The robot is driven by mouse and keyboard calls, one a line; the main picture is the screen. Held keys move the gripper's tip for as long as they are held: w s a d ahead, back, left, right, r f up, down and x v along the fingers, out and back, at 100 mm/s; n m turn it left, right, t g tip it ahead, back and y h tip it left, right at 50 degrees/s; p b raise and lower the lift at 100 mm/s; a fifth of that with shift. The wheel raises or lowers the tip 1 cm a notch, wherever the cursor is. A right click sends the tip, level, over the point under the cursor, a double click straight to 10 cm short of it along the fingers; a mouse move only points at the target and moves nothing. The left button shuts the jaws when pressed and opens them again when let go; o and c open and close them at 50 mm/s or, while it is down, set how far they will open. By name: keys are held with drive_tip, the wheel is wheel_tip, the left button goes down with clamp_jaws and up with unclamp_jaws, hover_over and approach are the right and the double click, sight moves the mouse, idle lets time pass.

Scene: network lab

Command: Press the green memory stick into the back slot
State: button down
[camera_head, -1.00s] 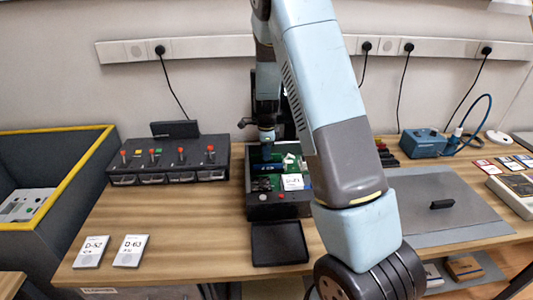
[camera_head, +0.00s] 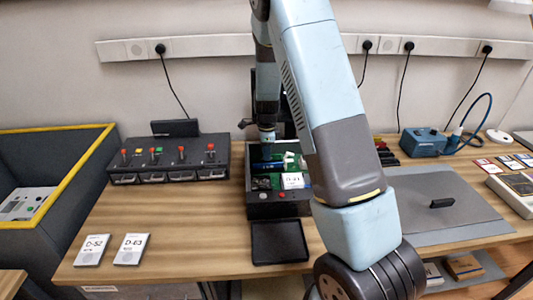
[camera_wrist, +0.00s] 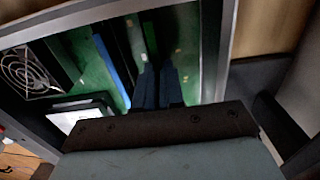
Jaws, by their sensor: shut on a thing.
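The green memory stick (camera_wrist: 150,38) shows as a thin, edge-on strip at the fingertips in the wrist view. My gripper (camera_wrist: 158,82) is shut on it, over the green board inside the open case (camera_head: 278,210). In the head view my gripper (camera_head: 267,148) points down into the back part of the case. A blue stick (camera_wrist: 112,68) stands on the board to the left of my fingers in the wrist view. The fingers hide the stick's lower edge and the back slot, so I cannot tell how deep the stick sits.
A round fan grille (camera_wrist: 25,72) and a white label card (camera_wrist: 80,112) lie left of my fingers. A black tray (camera_head: 279,243) is in front of the case. A switch box (camera_head: 170,160) stands to its left, a grey mat (camera_head: 440,205) to its right.

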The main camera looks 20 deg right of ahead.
drive_tip(key=shift+f, duration=0.1)
drive_tip(key=c, duration=1.2)
unclamp_jaws()
drive_tip(key=shift+s+f, duration=0.1)
drive_tip(key=shift+s, duration=0.05)
drive_tip(key=shift+c, duration=1)
drive_tip(key=shift+o, duration=0.6)
drive_tip(key=shift+a, duration=0.1)
drive_tip(key=shift+o, duration=0.5)
drive_tip(key=shift+r, duration=4.15)
